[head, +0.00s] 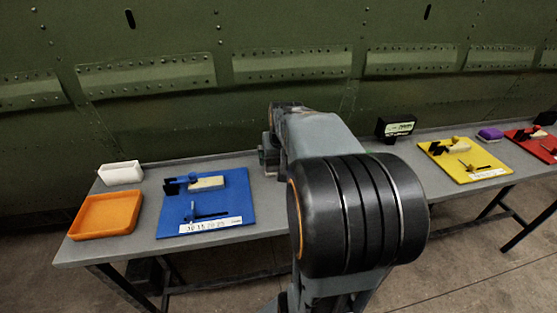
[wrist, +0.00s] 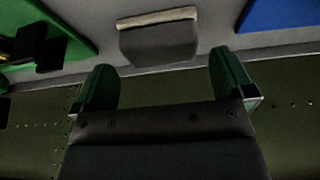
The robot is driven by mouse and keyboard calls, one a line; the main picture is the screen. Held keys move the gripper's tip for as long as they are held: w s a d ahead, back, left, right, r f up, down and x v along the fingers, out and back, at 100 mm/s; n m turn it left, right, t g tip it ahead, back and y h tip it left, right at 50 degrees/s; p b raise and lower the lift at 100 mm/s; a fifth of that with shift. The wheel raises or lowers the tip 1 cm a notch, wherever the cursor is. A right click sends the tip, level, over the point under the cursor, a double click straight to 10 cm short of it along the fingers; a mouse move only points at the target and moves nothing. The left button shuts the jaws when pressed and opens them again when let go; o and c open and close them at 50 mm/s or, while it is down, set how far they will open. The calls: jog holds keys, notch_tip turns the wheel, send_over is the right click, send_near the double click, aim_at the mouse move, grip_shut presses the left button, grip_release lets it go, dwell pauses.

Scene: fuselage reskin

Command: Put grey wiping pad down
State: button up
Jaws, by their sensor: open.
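The grey wiping pad (wrist: 160,40) is a dark grey block with a pale strip along its upper edge in the wrist view. It rests on the grey table (wrist: 203,22), between a green mat (wrist: 75,22) and a blue mat (wrist: 280,14). My gripper (wrist: 166,82) is open, with its two green fingers apart and nothing between them. The pad lies just beyond the fingertips, and the fingers appear clear of it. In the head view my arm hides the pad and the fingers.
In the head view the blue mat (head: 240,182) holds a pale block and dark tools. An orange tray (head: 105,216) and a white box (head: 121,173) stand left. A black box (head: 395,127), a yellow mat (head: 452,166) and a red mat (head: 540,152) lie right. A green riveted fuselage wall (head: 200,120) stands behind.

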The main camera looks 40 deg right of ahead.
jog(key=v, duration=0.8)
jog(key=shift+r+p, duration=0.3)
jog(key=shift+p, duration=0.15)
